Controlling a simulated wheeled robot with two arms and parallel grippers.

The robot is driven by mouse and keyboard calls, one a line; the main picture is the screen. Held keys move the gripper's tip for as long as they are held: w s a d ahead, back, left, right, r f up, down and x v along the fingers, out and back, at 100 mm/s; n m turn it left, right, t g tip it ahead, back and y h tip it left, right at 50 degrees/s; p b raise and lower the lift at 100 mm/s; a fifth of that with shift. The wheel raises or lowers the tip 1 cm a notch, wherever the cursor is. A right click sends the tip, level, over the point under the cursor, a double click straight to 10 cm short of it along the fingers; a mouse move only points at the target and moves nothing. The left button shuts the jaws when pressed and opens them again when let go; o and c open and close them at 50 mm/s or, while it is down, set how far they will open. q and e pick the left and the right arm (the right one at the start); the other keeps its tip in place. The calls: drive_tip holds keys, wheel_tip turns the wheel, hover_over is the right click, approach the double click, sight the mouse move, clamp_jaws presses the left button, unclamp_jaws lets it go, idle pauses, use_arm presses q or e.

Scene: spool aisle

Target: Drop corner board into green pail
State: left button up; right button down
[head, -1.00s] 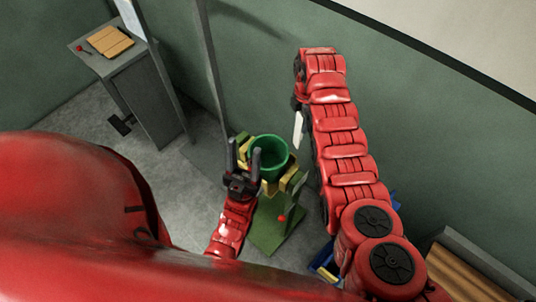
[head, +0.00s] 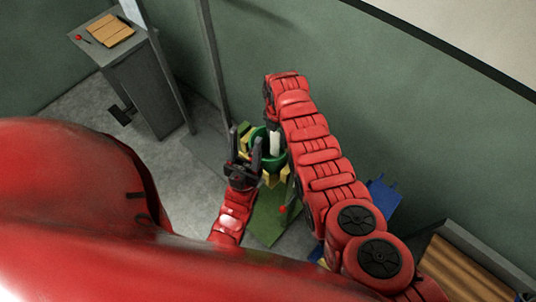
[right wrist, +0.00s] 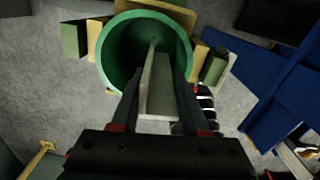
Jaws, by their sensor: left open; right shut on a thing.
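The green pail (head: 281,163) sits on a stand with yellow blocks around it, partly hidden by my arms in the head view. Its round open mouth and green wall (right wrist: 111,58) show in the right wrist view. My right gripper (right wrist: 157,88) is shut on the pale corner board (right wrist: 158,98), which extends over the pail's mouth. The board also shows upright against the pail in the head view (head: 274,143); how deep its lower end reaches, I cannot tell.
A grey cabinet (head: 140,85) with a brown board and a small red item on top stands at the upper left. A blue object (head: 382,205) stands right of my right arm. A bench with wooden slats (head: 460,270) is at the lower right. Grey floor lies open on the left.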

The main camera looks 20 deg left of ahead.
drive_tip(key=shift+f, duration=0.3)
drive_tip(key=shift+c, duration=1.7)
unclamp_jaws()
drive_tip(key=shift+r, duration=0.1)
drive_tip(key=shift+w+r, duration=0.1)
drive_tip(key=shift+r, duration=0.5)
wheel_tip(320, 180, up, 16)
drive_tip(key=p, duration=0.5)
